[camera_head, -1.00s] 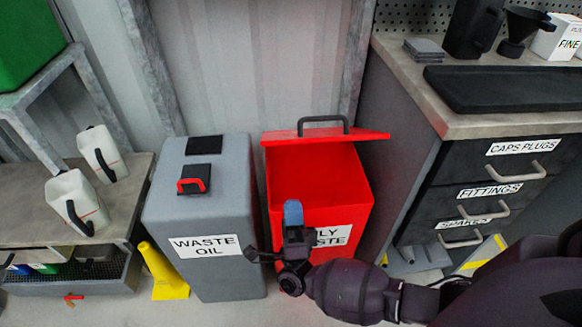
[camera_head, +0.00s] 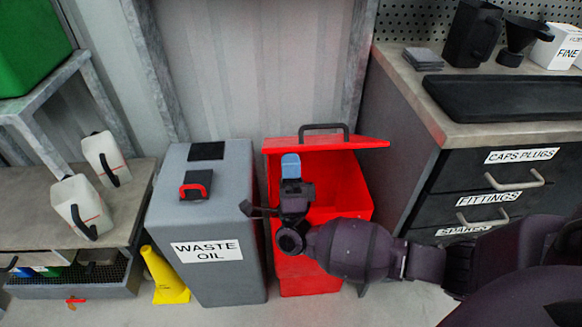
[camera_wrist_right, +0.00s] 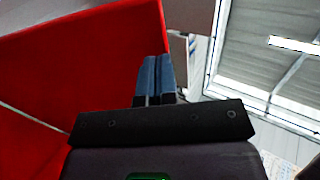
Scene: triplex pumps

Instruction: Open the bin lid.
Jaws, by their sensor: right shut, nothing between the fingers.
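The red bin (camera_head: 352,190) stands on the floor between the grey waste oil bin and the drawer cabinet. Its red lid (camera_head: 345,143) is tilted up at the back, with a dark handle (camera_head: 324,127) on its edge, and the bin's mouth is open beneath it. My right gripper (camera_head: 291,166) is shut and empty, its blue fingers pointing up in front of the lid's underside. In the right wrist view, the fingers (camera_wrist_right: 154,75) are together beside a large red surface (camera_wrist_right: 75,75). My left gripper is out of view.
The grey waste oil bin (camera_head: 205,222) stands close on the left, with a red-handled black cap (camera_head: 197,184). The drawer cabinet (camera_head: 410,180) stands close on the right. A yellow cone (camera_head: 164,276) and a bench (camera_head: 135,185) with white jugs are farther left.

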